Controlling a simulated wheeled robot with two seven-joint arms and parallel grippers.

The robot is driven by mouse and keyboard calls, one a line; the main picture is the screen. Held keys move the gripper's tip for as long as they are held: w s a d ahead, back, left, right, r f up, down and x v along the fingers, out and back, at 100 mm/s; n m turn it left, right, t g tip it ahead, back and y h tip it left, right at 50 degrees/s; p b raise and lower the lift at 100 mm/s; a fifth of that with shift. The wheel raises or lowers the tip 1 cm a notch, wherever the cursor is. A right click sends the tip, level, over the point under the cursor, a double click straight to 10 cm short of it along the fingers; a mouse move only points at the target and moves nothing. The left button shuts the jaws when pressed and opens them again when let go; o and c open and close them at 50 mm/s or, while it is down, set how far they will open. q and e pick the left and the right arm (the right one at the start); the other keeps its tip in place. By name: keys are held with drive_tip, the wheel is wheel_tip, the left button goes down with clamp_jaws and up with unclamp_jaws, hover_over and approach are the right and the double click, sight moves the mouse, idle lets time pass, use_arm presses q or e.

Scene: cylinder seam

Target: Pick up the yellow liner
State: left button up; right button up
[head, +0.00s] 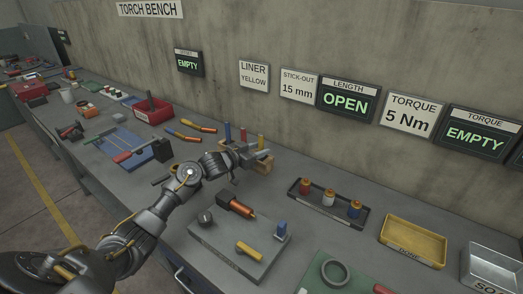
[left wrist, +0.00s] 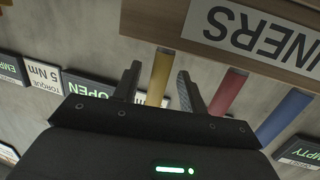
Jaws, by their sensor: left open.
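The yellow liner (left wrist: 158,78) stands in a wooden holder (left wrist: 270,55) marked LINERS, beside a red liner (left wrist: 228,93) and a blue liner (left wrist: 283,117). In the head view the yellow liner (head: 261,142) is the rightmost of the three, and the holder (head: 266,164) is partly hidden by my left gripper (head: 252,153). In the left wrist view, which is upside down, my left gripper (left wrist: 159,74) is open with one finger on each side of the yellow liner. Gaps show between the liner and both fingers. My right gripper is not in view.
A torch part with an orange tip (head: 237,208) lies on a grey plate (head: 220,240) in front of the holder. A yellow tray (head: 413,242) stands further right. The wall is close behind.

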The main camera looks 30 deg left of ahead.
sight(262, 134)
use_arm(q)
drive_tip(key=shift+x, duration=0.8)
drive_tip(key=shift+s, duration=0.1)
drive_tip(key=shift+c, duration=0.3)
clamp_jaws()
drive_tip(key=shift+r, duration=0.1)
wheel_tip(262, 134, up, 10)
drive_tip(key=shift+f+b, duration=0.2)
drive_tip(key=shift+b, duration=0.45)
drive_tip(key=shift+d+r, duration=0.1)
